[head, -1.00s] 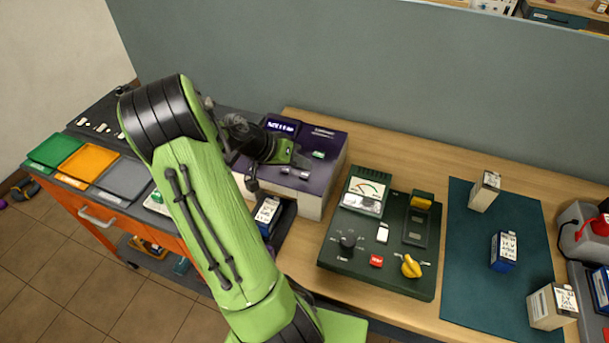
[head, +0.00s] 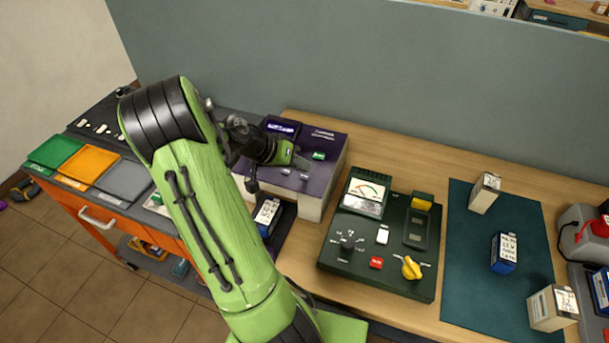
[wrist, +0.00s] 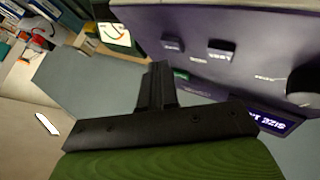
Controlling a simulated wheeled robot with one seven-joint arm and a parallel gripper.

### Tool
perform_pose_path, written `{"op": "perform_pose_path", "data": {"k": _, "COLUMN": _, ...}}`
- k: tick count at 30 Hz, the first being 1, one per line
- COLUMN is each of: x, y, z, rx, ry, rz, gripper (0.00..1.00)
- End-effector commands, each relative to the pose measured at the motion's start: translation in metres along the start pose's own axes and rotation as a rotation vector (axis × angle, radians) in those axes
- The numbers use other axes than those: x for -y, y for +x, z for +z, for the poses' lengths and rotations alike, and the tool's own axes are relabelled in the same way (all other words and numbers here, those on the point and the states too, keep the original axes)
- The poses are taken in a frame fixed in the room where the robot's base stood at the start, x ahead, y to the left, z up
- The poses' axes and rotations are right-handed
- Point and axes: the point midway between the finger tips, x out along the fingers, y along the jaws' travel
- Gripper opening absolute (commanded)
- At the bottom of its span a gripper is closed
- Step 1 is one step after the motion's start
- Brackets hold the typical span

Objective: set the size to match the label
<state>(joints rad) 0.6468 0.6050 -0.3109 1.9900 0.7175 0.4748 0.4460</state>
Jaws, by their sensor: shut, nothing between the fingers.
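A purple-topped machine (head: 333,143) stands at the back of the bench. Its lit display (head: 283,127) is too small to read here; in the wrist view the display (wrist: 272,120) is upside down, with "SIZE" legible and the value cut off. A green button (head: 318,156) and two small keys (head: 304,176) sit on its top; the keys also show in the wrist view (wrist: 222,47). My gripper (head: 305,164) is shut and empty over the machine's top, close to the green button; contact cannot be told. A blue battery with a white label (head: 268,211) stands at the machine's front; its text is unreadable.
A dark green tester (head: 340,262) with dial, red button and yellow knob lies to the right. Several labelled batteries stand on a teal mat (head: 470,290). Green, orange and grey trays (head: 124,180) lie at left. Bare wood (head: 390,165) shows behind the tester.

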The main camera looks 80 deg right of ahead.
Motion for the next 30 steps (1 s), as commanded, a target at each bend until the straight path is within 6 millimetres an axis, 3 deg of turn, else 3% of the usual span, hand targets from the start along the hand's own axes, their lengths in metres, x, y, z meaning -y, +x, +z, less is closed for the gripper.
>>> {"op": "perform_pose_path", "data": {"k": 30, "x": 0.0042, "y": 0.0060, "z": 0.0043, "rx": 0.000, "ry": 0.000, "rz": 0.000, "gripper": 0.00}}
